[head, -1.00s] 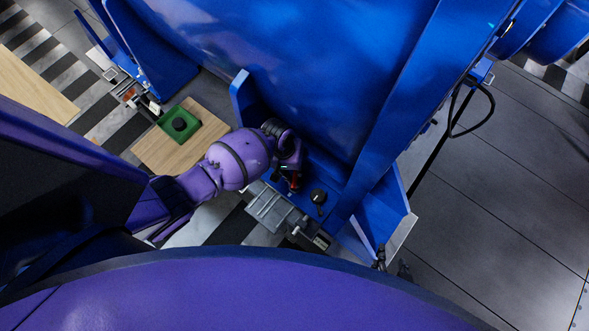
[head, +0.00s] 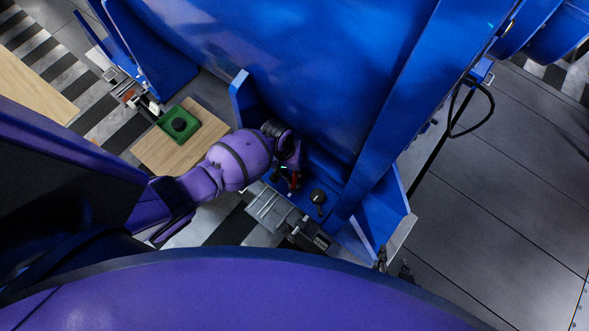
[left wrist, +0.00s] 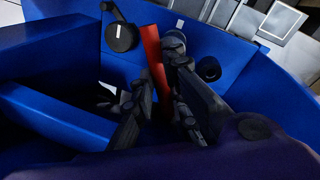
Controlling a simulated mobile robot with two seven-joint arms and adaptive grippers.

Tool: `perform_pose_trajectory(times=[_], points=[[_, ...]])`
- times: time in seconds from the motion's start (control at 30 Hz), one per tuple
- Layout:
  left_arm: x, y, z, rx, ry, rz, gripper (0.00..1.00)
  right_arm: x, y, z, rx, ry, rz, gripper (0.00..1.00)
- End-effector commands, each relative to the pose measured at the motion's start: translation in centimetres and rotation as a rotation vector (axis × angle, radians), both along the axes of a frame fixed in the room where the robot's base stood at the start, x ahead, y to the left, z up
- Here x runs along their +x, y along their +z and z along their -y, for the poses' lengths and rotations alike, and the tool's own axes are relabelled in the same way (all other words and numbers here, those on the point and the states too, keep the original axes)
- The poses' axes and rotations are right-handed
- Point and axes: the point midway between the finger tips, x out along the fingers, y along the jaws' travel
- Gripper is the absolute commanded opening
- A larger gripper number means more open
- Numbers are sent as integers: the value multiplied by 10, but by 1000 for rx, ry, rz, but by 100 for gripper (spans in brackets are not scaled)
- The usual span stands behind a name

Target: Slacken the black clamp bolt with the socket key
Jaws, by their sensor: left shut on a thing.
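In the left wrist view the red handle (left wrist: 152,55) stands between the two dark fingers (left wrist: 158,100). The key's lower end is hidden. A small round black part (left wrist: 208,68), perhaps the clamp bolt, sits just right of the fingers there. Whether the key touches a bolt I cannot tell. My right gripper (head: 392,264) shows only as two dark tips, apart and empty, at the edge of my purple body.
A black round knob with a lever (head: 318,197) stands on the blue base (head: 345,183), right of my left gripper; it also shows in the left wrist view (left wrist: 122,37). A green tray (head: 193,136) holds a black round part on a wooden board (head: 160,154). Open floor lies right.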

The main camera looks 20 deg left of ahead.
Motion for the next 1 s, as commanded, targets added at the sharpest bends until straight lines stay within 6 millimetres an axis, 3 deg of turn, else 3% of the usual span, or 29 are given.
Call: perform_pose_trajectory(times=[1.0], points=[[1,-17,1,-1,0,1,0,-12,-16,-5,10,-7,-28,40]])
